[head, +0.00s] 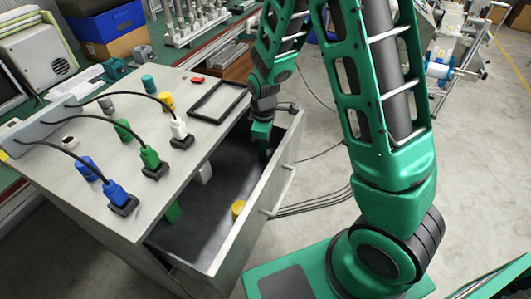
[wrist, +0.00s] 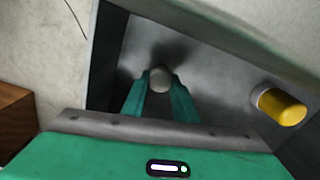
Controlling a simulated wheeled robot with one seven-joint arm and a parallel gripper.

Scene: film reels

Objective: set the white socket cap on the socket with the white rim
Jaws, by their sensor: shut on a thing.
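My gripper (head: 262,146) is down inside the open drawer, toward its far end. In the wrist view, my gripper (wrist: 160,92) is shut on a pale round-ended cap (wrist: 160,79). The cap is shaded, so I cannot tell if it is white or light grey; the head view hides it. Another pale piece (head: 204,171) stands in the drawer, left of my gripper. A dark round socket with a white rim (head: 69,142) is on the cabinet top at the left, uncovered.
The drawer (head: 228,249) also holds a yellow cap (head: 238,208), seen too in the wrist view (wrist: 281,106), and a green piece (head: 173,212). Cabled blue (head: 117,194), green (head: 150,157) and white (head: 179,127) plugs and a black frame (head: 218,101) occupy the cabinet top.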

